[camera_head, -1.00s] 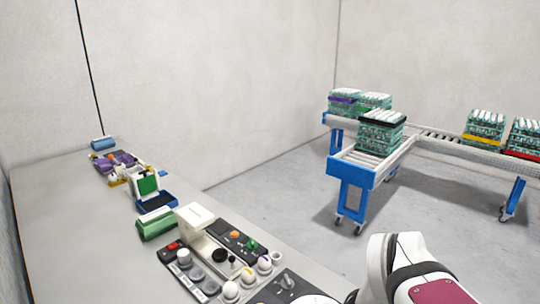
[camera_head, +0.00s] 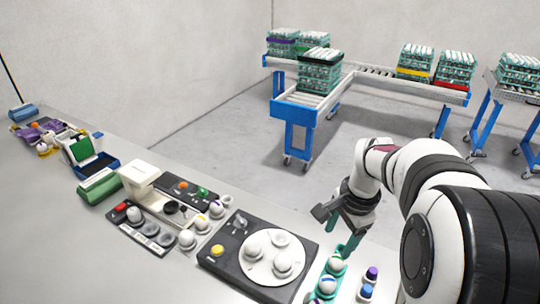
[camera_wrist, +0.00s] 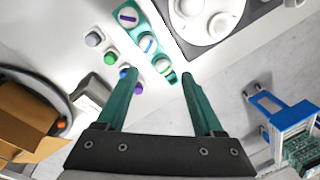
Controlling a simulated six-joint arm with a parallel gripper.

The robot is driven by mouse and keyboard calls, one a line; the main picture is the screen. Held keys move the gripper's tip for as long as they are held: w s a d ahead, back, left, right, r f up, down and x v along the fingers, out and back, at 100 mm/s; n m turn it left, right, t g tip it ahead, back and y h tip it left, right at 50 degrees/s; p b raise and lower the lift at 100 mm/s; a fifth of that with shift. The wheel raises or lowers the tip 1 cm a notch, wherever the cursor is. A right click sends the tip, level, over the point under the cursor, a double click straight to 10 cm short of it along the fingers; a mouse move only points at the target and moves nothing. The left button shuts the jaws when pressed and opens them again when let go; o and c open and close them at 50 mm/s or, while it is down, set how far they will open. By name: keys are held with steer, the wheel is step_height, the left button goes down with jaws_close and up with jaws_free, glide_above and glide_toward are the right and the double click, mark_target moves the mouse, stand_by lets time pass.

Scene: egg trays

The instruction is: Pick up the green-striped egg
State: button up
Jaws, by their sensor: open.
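A green tray (camera_wrist: 172,77) on the table holds a row of white eggs with coloured bands. The end egg (camera_wrist: 163,65) in the wrist view seems to carry a green stripe, though it is small there; what looks like the same egg (camera_head: 336,262) shows in the head view. Another egg (camera_wrist: 147,43) with a blue stripe sits beside it, and a further dark-striped egg (camera_wrist: 128,17) is at the far end. My gripper (camera_wrist: 157,75) is open and empty. Its green fingers point towards the tray's end, with the end egg between the fingertips in the wrist view.
Small capped items, green (camera_wrist: 110,58) and blue among them, stand beside the tray. A dark device with a round white plate (camera_head: 270,252) holding eggs is next to it. More devices line the table to the left. Roller conveyors (camera_head: 307,100) with stacked egg crates stand behind.

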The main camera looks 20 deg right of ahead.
steer(key=m, duration=0.2)
glide_toward(339, 258)
steer(key=f, duration=0.3)
steer(key=w+f, duration=0.1)
steer(key=f, duration=0.6)
steer(key=shift+w+f, duration=0.2)
steer(key=shift+f, duration=0.1)
steer(key=c, duration=0.6)
